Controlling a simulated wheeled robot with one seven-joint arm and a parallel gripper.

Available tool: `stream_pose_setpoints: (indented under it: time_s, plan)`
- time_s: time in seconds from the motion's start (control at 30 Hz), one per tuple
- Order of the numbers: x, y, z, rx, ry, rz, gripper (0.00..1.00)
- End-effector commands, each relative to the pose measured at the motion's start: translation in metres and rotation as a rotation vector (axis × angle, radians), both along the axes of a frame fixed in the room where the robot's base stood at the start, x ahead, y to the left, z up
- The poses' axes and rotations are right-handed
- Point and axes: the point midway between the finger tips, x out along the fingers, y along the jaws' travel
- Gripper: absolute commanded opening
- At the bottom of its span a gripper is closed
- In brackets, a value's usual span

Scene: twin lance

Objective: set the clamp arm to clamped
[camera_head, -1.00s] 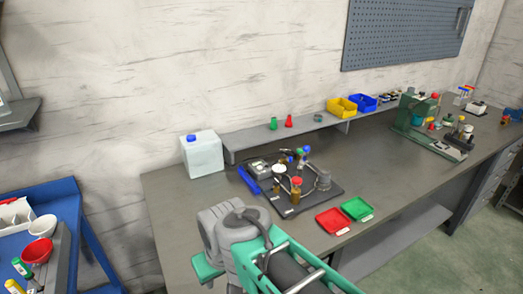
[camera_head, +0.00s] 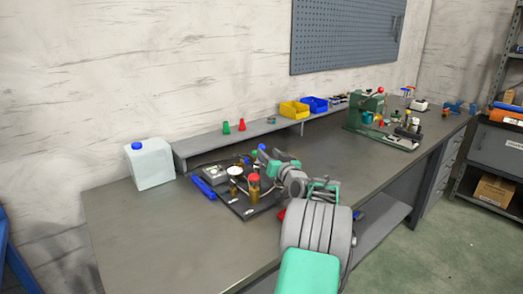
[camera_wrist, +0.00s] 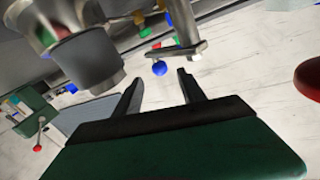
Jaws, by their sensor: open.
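In the wrist view a grey lever arm (camera_wrist: 178,50) with a blue ball knob (camera_wrist: 159,68) shows in front of my fingers; I take it to be the clamp arm. My gripper (camera_wrist: 160,77) is open, and the blue knob appears in the gap between its fingertips. I cannot tell the depth between them or whether they touch. In the head view a small blue knob (camera_head: 262,147) shows beside my green gripper body. My arm covers much of the fixture on the dark base plate (camera_head: 238,207), so the clamp's set position is unclear.
A red-capped amber bottle (camera_head: 254,188) stands close to my arm, with a white-topped post (camera_head: 235,172) beside it. A grey cylinder (camera_wrist: 90,65) is near my gripper in the wrist view. A white jug (camera_head: 150,165) and green press (camera_head: 365,112) stand farther off. The bench's front left is clear.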

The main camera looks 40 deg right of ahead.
Motion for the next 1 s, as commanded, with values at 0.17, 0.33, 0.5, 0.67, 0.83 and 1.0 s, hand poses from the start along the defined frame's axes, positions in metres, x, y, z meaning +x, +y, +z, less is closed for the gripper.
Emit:
stream_pose_setpoints:
  time_s: [0.17, 0.33, 0.5, 0.67, 0.83, 1.0]
  plan:
    - [0.033, -0.012, 0.0, 0.001, 0.001, 0.002, 0.48]
    - [0.057, -0.022, 0.0, 0.001, 0.003, 0.001, 0.48]
    - [0.063, -0.025, 0.0, 0.0, 0.001, -0.001, 0.48]
    - [0.063, -0.025, 0.0, 0.001, 0.002, -0.001, 0.47]
    - [0.063, -0.025, 0.0, 0.001, 0.002, -0.001, 0.33]
    - [0.063, -0.025, 0.0, 0.001, 0.002, -0.001, 0.19]
